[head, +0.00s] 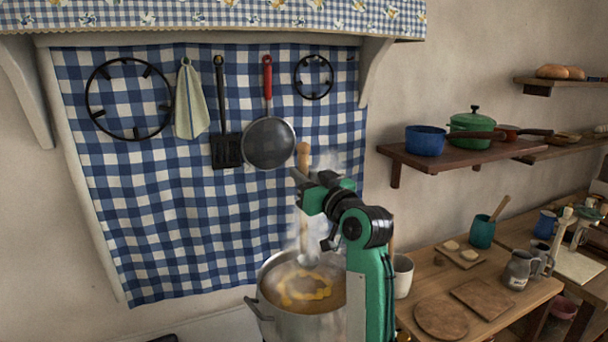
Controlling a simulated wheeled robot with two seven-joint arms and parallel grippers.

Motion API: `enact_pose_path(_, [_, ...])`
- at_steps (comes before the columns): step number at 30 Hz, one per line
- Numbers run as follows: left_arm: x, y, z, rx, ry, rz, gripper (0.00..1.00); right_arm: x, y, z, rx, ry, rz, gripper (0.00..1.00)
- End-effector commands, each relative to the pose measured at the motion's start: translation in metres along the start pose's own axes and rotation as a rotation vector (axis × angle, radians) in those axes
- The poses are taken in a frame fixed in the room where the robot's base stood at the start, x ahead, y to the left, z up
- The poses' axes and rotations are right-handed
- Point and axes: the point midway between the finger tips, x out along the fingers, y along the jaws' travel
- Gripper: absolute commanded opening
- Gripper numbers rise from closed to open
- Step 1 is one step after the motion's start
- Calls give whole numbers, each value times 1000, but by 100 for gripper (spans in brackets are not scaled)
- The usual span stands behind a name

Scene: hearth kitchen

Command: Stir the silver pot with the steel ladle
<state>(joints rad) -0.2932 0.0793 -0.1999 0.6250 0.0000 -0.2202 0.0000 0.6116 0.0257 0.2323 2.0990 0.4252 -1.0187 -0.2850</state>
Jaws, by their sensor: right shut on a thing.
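The silver pot (278,318) stands at the bottom centre, holding brown liquid with a yellow ring pattern on it; steam rises above. My right gripper (299,178) is above the pot, shut on the steel ladle (307,258). The ladle is roughly upright, its wooden handle end sticking up above the gripper and its metal bowl hanging down over the pot's far side. I cannot tell whether the bowl touches the liquid. My right arm hides the pot's right side. My left gripper is not in view.
A white cup (402,276) stands right of the pot, near my arm. The wooden counter (478,257) holds boards, a mug and a teal utensil pot (482,232). A spatula (225,150) and a pan (268,143) hang on the checked cloth (160,230) behind.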

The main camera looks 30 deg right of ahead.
Motion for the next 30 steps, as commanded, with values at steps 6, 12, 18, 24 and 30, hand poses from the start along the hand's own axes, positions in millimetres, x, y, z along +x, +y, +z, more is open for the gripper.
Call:
enact_pose_path(6, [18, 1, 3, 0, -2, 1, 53, -4, 0, 21, 0, 0, 0, 0])
enact_pose_path(12, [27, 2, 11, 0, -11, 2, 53, -7, 0, 36, -1, -1, 1, 0])
enact_pose_path(18, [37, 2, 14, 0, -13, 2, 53, -10, 0, 52, 0, -1, 1, 0])
enact_pose_path(24, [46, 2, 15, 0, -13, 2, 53, -12, 0, 68, -1, -1, 1, 0])
enact_pose_path(30, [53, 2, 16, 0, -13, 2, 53, -15, 0, 79, -1, 0, 1, 0])
